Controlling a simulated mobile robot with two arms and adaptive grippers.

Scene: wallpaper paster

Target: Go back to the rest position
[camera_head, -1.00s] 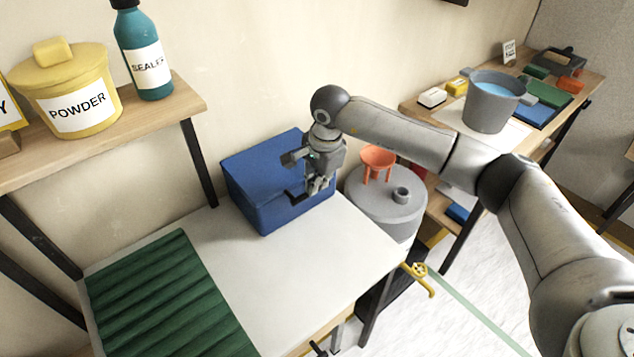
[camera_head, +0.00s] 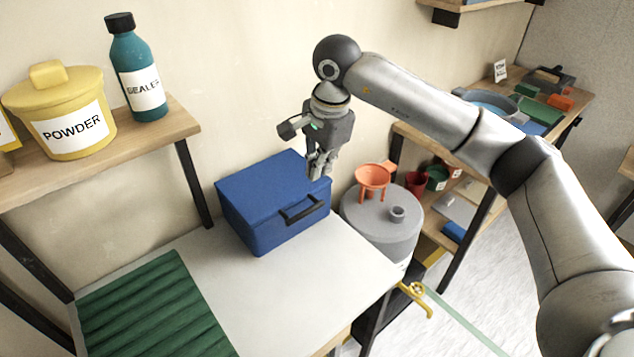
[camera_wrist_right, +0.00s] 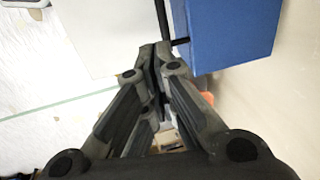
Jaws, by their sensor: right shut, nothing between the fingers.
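My right gripper (camera_head: 318,172) is above the right end of the blue box (camera_head: 262,195), pointing down, its fingers together and empty. The blue box has its lid down and a black handle (camera_head: 300,210) on its front. It stands at the back of the white table (camera_head: 310,275). In the right wrist view the shut fingers (camera_wrist_right: 155,60) show beside the blue box (camera_wrist_right: 232,35), with part of the black handle at its edge. My left gripper is not in view.
A green ribbed mat (camera_head: 150,310) lies on the table's left. A shelf holds a yellow powder tub (camera_head: 65,110) and a teal sealer bottle (camera_head: 137,70). A grey drum (camera_head: 380,225) with an orange funnel (camera_head: 373,180) stands right of the table. The air above the table is free.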

